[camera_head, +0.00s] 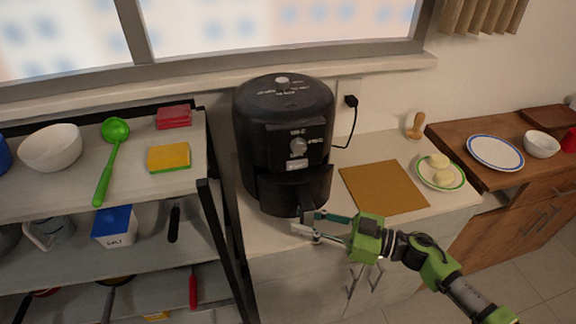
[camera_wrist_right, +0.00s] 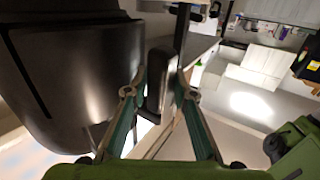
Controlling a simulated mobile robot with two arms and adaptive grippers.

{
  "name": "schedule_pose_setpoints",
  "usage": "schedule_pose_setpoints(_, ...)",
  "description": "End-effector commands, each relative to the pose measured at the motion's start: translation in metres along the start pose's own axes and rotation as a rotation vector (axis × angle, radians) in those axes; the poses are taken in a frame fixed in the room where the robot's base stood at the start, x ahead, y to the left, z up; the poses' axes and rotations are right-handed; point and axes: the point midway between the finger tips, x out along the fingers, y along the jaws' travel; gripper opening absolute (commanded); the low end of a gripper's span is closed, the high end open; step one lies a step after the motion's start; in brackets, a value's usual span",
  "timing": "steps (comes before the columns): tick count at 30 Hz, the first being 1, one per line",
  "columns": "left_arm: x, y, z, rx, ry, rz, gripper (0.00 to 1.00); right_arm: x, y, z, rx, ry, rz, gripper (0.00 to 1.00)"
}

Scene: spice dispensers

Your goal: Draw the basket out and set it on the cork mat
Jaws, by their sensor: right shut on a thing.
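The black air fryer (camera_head: 283,130) stands upright on the white counter. Its basket (camera_head: 290,190) sits in the lower front, and I see no clear gap between the two. The basket's handle (camera_head: 306,205) points toward the front. My right gripper (camera_head: 308,225) is shut on this handle; in the right wrist view the handle (camera_wrist_right: 160,80) lies between the two fingers. The brown cork mat (camera_head: 384,188) lies flat and bare on the counter to the right of the fryer. My left gripper is not in view.
A plate with pale round food (camera_head: 440,172) stands right of the mat, and a wooden stamp-like object (camera_head: 415,126) behind it. A shelf rack (camera_head: 215,200) with bowl, ladle and sponges stands close on the left. A cord runs to the wall socket (camera_head: 351,101).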

Motion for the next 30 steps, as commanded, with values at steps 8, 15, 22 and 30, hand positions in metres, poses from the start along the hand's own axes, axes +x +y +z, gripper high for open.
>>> schedule_pose_setpoints(8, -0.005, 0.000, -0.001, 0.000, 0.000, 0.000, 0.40, -0.004, -0.005, -0.001, 0.001, -0.001, 0.002, 0.00)
schedule_pose_setpoints(15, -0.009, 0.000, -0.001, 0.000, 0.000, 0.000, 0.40, -0.007, -0.010, -0.001, 0.002, -0.001, 0.002, 0.00)
schedule_pose_setpoints(22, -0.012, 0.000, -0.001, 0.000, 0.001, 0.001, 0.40, -0.010, -0.015, -0.001, 0.002, -0.001, 0.002, 0.00)
schedule_pose_setpoints(30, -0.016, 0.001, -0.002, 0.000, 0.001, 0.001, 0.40, -0.014, -0.020, 0.000, 0.002, -0.001, 0.002, 0.00)
